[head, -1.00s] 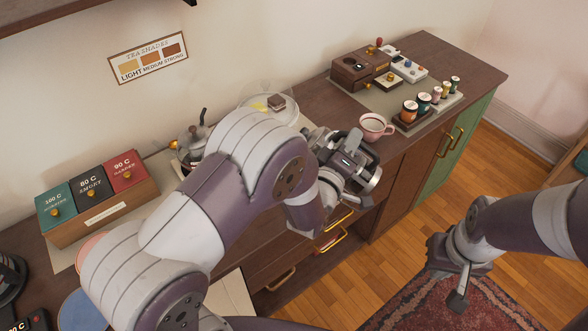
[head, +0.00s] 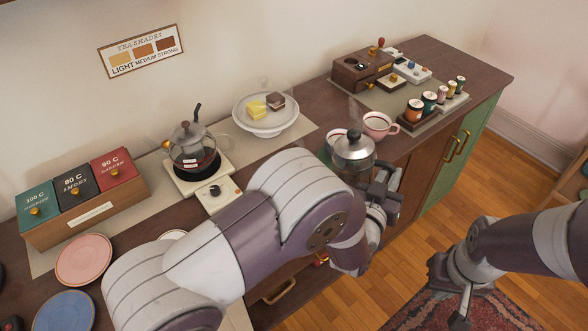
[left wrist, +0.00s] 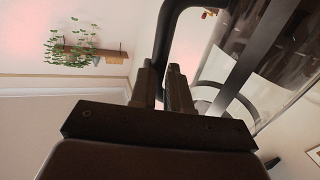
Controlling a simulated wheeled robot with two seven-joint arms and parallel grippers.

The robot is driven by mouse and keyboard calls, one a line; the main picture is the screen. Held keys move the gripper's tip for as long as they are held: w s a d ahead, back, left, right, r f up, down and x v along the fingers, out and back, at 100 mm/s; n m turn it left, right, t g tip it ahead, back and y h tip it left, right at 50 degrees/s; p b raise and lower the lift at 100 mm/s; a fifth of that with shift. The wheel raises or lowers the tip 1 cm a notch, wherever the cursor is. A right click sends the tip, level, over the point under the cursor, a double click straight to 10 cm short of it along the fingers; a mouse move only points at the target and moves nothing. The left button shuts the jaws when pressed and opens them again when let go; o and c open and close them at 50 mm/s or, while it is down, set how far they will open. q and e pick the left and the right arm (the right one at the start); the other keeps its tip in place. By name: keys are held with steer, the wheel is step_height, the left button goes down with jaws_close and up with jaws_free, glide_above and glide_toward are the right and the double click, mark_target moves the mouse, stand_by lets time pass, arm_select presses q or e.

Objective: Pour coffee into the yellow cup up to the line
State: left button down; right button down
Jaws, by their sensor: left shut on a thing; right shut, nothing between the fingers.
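My left gripper (head: 378,198) is shut on the black handle of a glass pot (head: 352,172) with a domed metal lid. The pot looks roughly upright, in front of the cups. In the left wrist view, the fingers (left wrist: 168,76) close on the handle (left wrist: 165,40), with the clear glass (left wrist: 290,55) to the right. A pink cup (head: 378,127) stands just behind and right of the pot. Another cup (head: 334,137) is mostly hidden by the pot. I cannot make out a yellow cup or any fill line. My right gripper (head: 453,290) is shut and empty, over the rug.
A glass kettle (head: 191,150) sits on a white burner (head: 222,192). A cake stand (head: 262,122) stands behind. Several jars (head: 430,103) stand to the right. Tea boxes (head: 80,195) and plates (head: 83,260) are at the left.

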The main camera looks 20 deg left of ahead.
arm_select(q)
steer(key=r+m+p, duration=0.1)
steer(key=r+p, duration=0.2)
steer(key=shift+s+d+r+m, duration=0.1)
steer(key=shift+d+r+m, duration=0.1)
steer(key=shift+d+m, duration=0.2)
